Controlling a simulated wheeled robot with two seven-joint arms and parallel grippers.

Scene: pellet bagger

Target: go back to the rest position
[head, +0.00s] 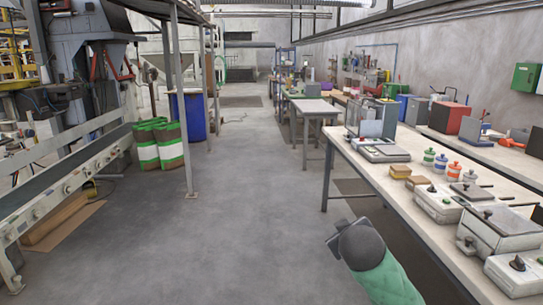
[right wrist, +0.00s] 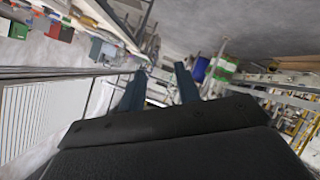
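My right arm, with a green sleeve, comes in from the bottom of the head view. Its dark gripper (head: 343,228) is over the aisle floor, left of the long workbench (head: 325,172), and mostly hidden by the wrist. In the right wrist view the two dark fingers of this gripper (right wrist: 159,75) stand apart with nothing seen between them. That view is tilted. My left arm and left gripper do not show in the head view.
The workbench carries scales, small bottles and boxes along the right. The concrete aisle (head: 235,225) between is clear.

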